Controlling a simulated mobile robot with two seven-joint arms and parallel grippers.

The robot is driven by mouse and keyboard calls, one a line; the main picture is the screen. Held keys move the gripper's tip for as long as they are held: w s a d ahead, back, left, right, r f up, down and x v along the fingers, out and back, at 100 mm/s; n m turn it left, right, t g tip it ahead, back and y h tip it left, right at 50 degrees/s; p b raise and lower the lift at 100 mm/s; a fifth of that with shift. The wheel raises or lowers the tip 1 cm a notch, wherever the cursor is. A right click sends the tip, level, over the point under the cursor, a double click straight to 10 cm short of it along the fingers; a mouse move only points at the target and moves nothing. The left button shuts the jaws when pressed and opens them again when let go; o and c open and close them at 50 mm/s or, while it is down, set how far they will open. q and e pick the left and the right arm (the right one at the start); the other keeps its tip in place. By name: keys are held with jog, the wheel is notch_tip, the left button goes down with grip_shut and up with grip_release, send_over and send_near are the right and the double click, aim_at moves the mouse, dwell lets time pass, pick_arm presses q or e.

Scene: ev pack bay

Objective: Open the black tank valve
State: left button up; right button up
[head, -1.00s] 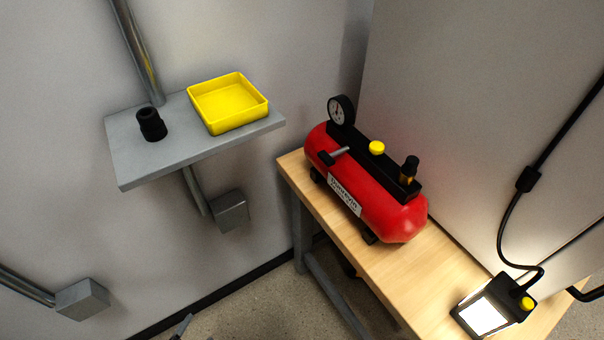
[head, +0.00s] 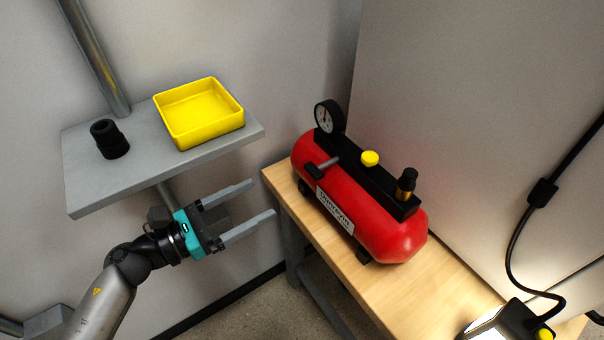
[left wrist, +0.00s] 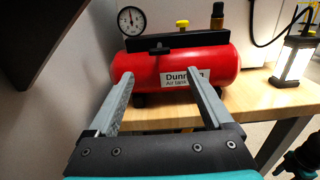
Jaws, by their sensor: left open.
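The red air tank (head: 365,205) lies on the wooden bench with a black block along its top. A grey stem with a black handle (head: 318,168) sticks out from the block toward my side; the handle also shows in the left wrist view (left wrist: 163,49). A brass fitting with a black cap (head: 406,184) stands upright at the block's right end. My left gripper (head: 264,199) is open and empty, left of the tank and apart from it. In the left wrist view its fingers (left wrist: 160,77) point at the tank. A dark part of mine, perhaps the right gripper (left wrist: 303,158), shows at lower right.
A gauge (head: 329,117) and a yellow knob (head: 370,158) are on the tank. A grey shelf (head: 85,185) with a yellow tray (head: 180,140) and black socket (head: 109,139) is above my left gripper. A lit lamp (head: 500,325) stands on the bench (head: 440,285).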

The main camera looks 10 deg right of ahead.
aim_at(309, 173)
pick_arm(q)
jog(key=x, duration=1.1)
jog(key=shift+d, duration=0.2)
pick_arm(e)
jog(key=shift+w+d+r, duration=0.2)
jog(key=shift+d, duration=0.15)
pick_arm(q)
jog(key=shift+c, duration=0.2)
grip_shut()
pick_arm(e)
jog(key=shift+s, duration=0.1)
